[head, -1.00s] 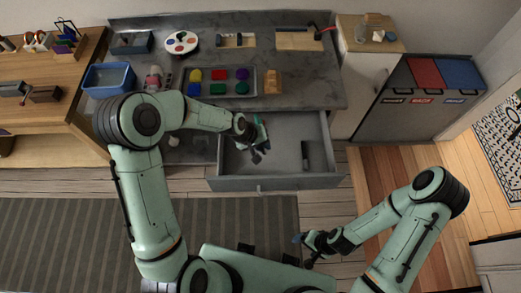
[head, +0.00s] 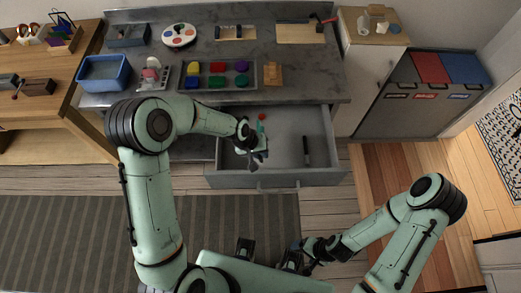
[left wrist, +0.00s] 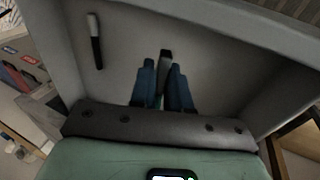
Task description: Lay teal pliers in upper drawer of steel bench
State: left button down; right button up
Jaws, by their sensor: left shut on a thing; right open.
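The upper drawer (head: 285,127) of the steel bench (head: 300,75) is pulled open. My left gripper (head: 257,157) is inside the drawer's outline, towards its left side, pointing down. It is shut on the teal pliers (head: 262,127); a teal part shows beside the gripper. In the left wrist view, a grey end of the pliers (left wrist: 165,58) shows between the blue fingers of my left gripper (left wrist: 162,82), over the drawer floor (left wrist: 215,55). Whether the pliers touch the floor is unclear. My right gripper (head: 292,257) is open and empty, low in front of the bench.
A black marker-like item (head: 306,151) lies in the drawer's right half; it also shows in the left wrist view (left wrist: 95,42). The drawer's middle is clear.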

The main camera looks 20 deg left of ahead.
pick_arm(q)
notch_tip(320, 180, down, 2)
jog(key=shift+f+b, duration=0.1)
jog(key=shift+b, duration=0.35)
jog(key=shift+f+b, duration=2.25)
jog(key=shift+f, duration=0.45)
pick_arm(e)
notch_tip(320, 180, down, 6)
jog(key=s, duration=0.2)
jog(key=shift+s, duration=0.15)
pick_arm(q)
jog(key=c, duration=1)
grip_release()
jog(key=p+v, duration=0.1)
jog(key=v, duration=1.2)
jog(key=shift+r, duration=0.2)
pick_arm(e)
jog(key=shift+r, duration=0.45)
